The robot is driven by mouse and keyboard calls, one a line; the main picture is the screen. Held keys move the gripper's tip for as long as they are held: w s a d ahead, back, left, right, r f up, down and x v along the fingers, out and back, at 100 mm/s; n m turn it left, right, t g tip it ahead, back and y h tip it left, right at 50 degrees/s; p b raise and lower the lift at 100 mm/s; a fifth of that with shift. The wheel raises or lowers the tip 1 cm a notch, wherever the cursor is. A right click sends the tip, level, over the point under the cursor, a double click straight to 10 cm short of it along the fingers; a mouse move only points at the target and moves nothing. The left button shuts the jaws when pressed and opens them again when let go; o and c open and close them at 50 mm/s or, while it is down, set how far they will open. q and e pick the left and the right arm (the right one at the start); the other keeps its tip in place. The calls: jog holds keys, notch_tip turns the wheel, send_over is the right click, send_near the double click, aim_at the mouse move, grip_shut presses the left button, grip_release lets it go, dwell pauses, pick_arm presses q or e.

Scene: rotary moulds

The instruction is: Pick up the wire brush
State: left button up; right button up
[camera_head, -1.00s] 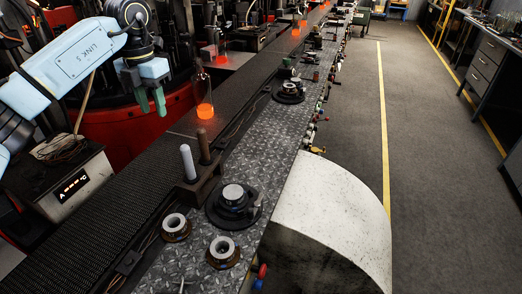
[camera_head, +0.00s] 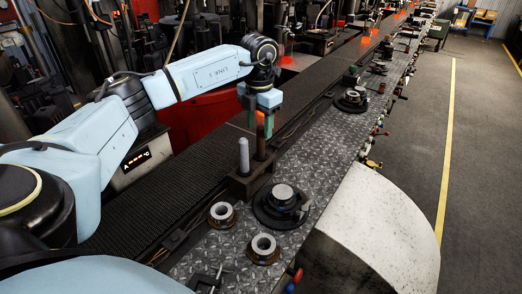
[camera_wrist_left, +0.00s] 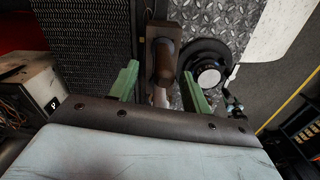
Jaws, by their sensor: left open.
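A dark holder (camera_head: 246,187) on the edge of the metal-plated bench carries two upright posts, a grey one (camera_head: 243,155) and a brown, handle-like one (camera_head: 260,140). The brown one looks like the wire brush's handle; no bristles show, so I cannot be sure. My left gripper (camera_head: 263,116) is open, green fingers pointing down, at the top of the brown post. In the left wrist view the brown post (camera_wrist_left: 165,60) shows between the open fingers, with no clear contact. The holder (camera_wrist_left: 160,26) lies beyond it. My right gripper is not in view.
A round dark mould base (camera_head: 281,206) stands right of the holder, and two small ring moulds (camera_head: 264,248) stand nearer. A dark conveyor (camera_head: 150,205) runs along the left. A large pale curved cover (camera_head: 375,225) fills the front right. Hot glowing pieces show farther back.

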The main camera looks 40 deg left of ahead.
aim_at(261, 137)
pick_arm(q)
jog(key=f, duration=0.4)
jog(key=shift+d+f, duration=0.25)
jog(key=shift+f, duration=0.05)
grip_shut()
jog(key=shift+r, duration=0.1)
